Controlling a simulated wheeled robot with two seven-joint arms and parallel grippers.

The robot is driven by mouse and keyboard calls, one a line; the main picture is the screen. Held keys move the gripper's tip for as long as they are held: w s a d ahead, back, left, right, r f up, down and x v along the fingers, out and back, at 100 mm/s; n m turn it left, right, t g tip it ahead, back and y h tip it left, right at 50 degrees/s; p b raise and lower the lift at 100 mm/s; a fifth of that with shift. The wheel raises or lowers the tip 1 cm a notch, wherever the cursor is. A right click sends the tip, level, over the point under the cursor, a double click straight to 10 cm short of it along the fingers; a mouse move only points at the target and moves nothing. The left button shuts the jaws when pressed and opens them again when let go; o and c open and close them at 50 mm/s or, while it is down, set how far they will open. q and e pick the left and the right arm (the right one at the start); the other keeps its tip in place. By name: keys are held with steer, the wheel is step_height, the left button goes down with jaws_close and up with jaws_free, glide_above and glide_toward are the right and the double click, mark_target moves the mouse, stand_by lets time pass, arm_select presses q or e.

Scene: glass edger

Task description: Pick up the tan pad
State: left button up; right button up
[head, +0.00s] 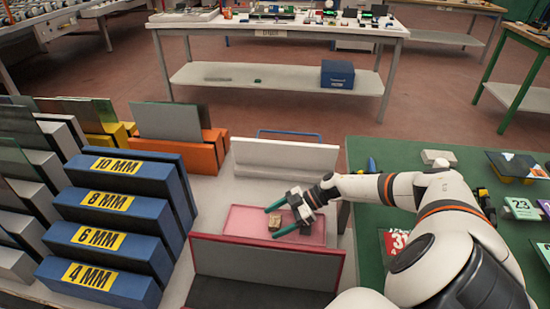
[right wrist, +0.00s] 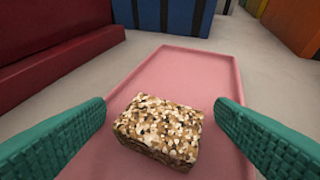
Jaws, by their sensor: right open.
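The tan pad (head: 274,226) is a small speckled block lying on a pink tray (head: 236,228). In the right wrist view the pad (right wrist: 160,130) has brown, cream and dark flecks and sits on the tray (right wrist: 170,66). My right gripper (head: 271,222) is open, its two green fingers reaching over the tray on either side of the pad. In the right wrist view the right gripper (right wrist: 160,102) shows a gap between each finger and the pad. Whether the fingers are at the pad's height I cannot tell. My left gripper is not in view.
A red-edged grey bin (head: 268,262) stands in front of the tray, and a white upright block (head: 285,156) behind it. Blue labelled racks (head: 118,205) stand left, an orange holder (head: 200,157) behind them. A green mat (head: 368,150) with cards lies right.

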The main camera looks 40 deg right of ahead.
steer(key=c, duration=1)
steer(key=shift+c, duration=0.2)
